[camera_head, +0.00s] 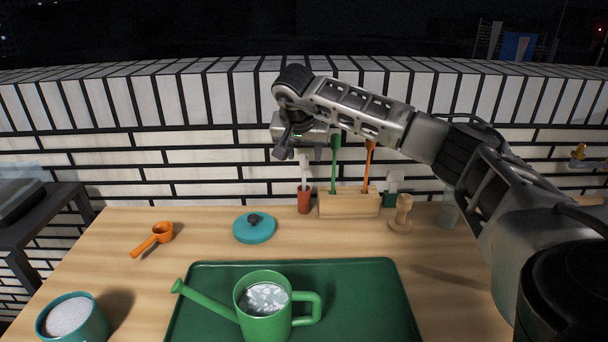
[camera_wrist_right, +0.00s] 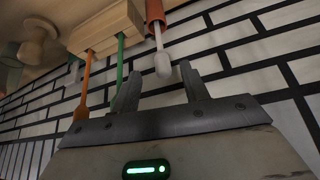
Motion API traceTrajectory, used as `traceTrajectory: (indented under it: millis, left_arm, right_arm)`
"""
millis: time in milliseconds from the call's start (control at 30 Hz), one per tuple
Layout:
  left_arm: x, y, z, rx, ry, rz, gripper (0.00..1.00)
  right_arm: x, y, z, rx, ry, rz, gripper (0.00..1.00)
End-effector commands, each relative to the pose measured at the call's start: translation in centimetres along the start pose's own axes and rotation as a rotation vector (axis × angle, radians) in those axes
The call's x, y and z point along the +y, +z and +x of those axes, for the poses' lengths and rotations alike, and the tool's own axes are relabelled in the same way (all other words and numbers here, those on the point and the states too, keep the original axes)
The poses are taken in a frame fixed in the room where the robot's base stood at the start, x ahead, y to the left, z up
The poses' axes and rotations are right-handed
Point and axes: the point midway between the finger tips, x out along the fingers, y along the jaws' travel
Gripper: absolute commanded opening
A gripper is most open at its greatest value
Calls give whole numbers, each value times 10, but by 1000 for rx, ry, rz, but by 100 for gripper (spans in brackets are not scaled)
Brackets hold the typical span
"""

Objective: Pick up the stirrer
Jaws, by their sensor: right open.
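The stirrer I take to be the pale stick with a rounded end (camera_head: 304,174) standing upright in a small terracotta cup (camera_head: 304,202) at the back of the table. In the right wrist view, its rounded end (camera_wrist_right: 162,65) shows between and just beyond the fingertips, with the cup (camera_wrist_right: 155,12) behind. My right gripper (camera_head: 298,152) is open and empty, just above the stirrer, and hides part of its top in the head view. Its two fingers (camera_wrist_right: 160,84) stand apart in the wrist view. I see no contact with the stirrer. My left gripper is not in view.
A wooden block (camera_head: 348,205) with green and orange long-handled tools stands right beside the cup. A teal lid (camera_head: 255,229), an orange scoop (camera_head: 152,239) and a wooden tamper-like piece (camera_head: 401,215) are nearby. A green watering can (camera_head: 263,320) stands on a green tray (camera_head: 375,290). A brick wall rises behind.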

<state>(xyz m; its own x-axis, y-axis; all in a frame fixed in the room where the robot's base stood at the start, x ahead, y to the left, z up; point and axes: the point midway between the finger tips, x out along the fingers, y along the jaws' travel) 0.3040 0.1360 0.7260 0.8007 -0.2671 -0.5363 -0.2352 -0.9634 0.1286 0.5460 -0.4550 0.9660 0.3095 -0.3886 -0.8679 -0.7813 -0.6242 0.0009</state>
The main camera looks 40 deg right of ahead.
Motion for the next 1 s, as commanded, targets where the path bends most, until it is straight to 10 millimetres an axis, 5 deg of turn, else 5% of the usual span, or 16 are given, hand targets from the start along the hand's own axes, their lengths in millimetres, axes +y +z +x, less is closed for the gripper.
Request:
traceTrajectory:
  millis: [533, 833, 1000]
  left_arm:
    - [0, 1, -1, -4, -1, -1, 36]
    - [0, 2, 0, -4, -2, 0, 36]
    - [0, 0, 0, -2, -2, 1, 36]
  right_arm:
    - [-3, 0, 60, -2, 1, 0, 45]
    - [-3, 0, 66, 0, -1, -1, 45]
    - [-3, -1, 66, 1, -1, 0, 0]
